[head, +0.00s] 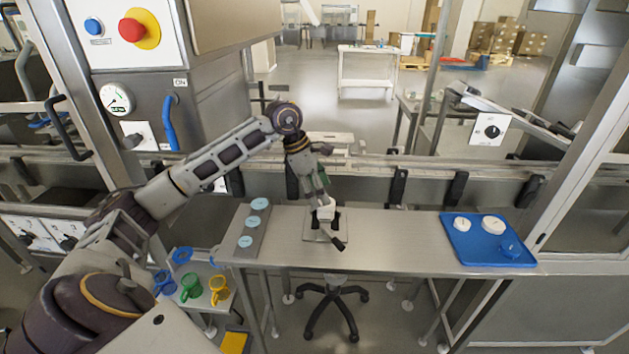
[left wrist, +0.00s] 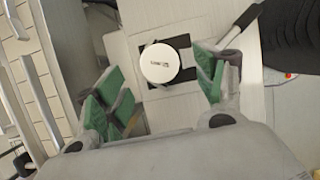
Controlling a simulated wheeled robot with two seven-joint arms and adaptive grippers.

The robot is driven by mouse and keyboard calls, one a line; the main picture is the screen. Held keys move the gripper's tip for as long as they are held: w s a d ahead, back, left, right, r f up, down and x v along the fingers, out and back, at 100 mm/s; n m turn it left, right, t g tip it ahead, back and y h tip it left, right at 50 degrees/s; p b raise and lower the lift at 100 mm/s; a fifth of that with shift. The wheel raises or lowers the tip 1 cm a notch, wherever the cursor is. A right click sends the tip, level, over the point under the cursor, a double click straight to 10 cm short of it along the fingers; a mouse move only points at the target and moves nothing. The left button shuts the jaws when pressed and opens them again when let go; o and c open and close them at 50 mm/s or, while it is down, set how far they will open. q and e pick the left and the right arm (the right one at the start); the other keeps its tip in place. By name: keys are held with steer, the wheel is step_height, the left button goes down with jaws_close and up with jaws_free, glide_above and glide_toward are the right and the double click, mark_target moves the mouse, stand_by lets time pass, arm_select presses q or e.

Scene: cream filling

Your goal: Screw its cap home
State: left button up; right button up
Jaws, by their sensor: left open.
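A white round cap with dark printing on top (left wrist: 160,63) sits over a black square recess (left wrist: 183,42) in the left wrist view. In the head view the white jar or cap (head: 326,213) stands on a fixture plate (head: 312,237) on the steel table, partly hidden by my gripper. Whether the cap is seated on a jar cannot be told. My left gripper (head: 320,192) is above it, pointing down. In the left wrist view its green-padded fingers (left wrist: 165,84) are spread wide on either side of the cap, apart from it. My right gripper is not in view.
A grey strip (head: 263,222) with pale blue discs lies at the table's left. A blue tray (head: 462,250) with two white jars (head: 493,225) and a blue item (head: 511,247) is at the right.

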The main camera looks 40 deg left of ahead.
arm_select(q)
steer(key=shift+x, duration=0.9)
steer(key=shift+w+d+f, duration=0.1)
steer(key=shift+d+f, duration=0.1)
steer(key=shift+f, duration=0.35)
